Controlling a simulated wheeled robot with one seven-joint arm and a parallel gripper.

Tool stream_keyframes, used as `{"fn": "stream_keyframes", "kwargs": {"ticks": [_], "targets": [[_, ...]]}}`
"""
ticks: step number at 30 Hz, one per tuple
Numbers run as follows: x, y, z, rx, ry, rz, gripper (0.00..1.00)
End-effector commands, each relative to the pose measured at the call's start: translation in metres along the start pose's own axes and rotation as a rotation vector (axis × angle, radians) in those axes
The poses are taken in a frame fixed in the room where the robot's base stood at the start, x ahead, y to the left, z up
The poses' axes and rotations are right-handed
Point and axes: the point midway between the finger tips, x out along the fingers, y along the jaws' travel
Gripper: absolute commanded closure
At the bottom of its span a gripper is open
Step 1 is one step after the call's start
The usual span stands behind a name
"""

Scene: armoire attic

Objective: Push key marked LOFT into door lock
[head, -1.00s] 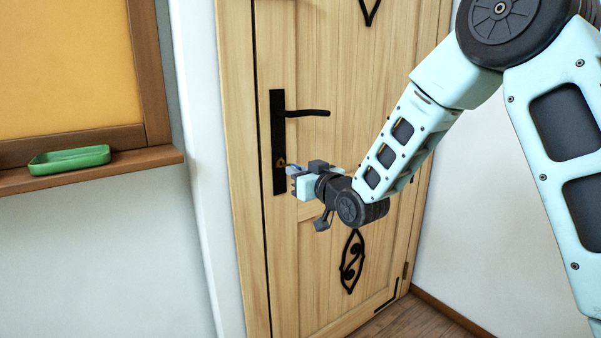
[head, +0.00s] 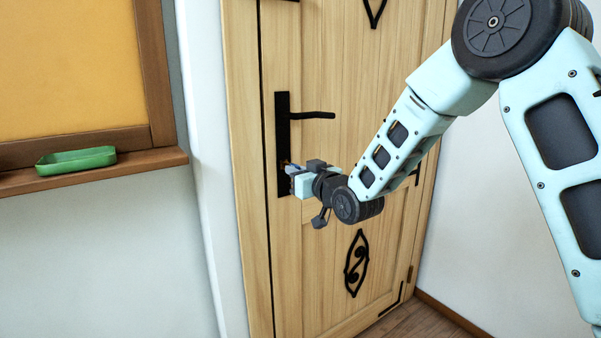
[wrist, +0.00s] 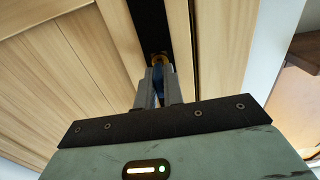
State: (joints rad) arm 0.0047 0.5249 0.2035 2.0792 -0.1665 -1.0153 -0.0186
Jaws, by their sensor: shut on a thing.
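The wooden door (head: 320,70) stands shut, with a black lock plate (head: 283,125) and a lever handle (head: 312,115). A brass-coloured lock (wrist: 160,58) shows on the plate in the wrist view. My gripper (head: 291,170) is at the lower part of the plate, right in front of the lock. It is shut on a blue key (wrist: 158,84), seen between the fingers in the wrist view. The key points at the lock and its front end meets the brass part. How deep it sits, and any LOFT marking, I cannot tell.
A green tray (head: 76,160) sits on a wooden ledge (head: 30,182) under a yellow board (head: 70,65) at the left. A black scroll ornament (head: 356,263) is on the door below my arm. The space left of the door is clear.

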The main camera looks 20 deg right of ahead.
Motion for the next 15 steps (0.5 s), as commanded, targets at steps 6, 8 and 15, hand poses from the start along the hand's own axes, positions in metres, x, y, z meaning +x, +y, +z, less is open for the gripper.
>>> {"fn": "stream_keyframes", "kwargs": {"ticks": [6,8,15], "targets": [[0.0053,-0.0002,0.0006,0.0,-0.001,0.0,1.0],[0.0067,-0.0002,0.0005,0.0,-0.001,0.0,1.0],[0.0111,-0.0002,0.0001,0.0,-0.001,0.0,0.82]]}}
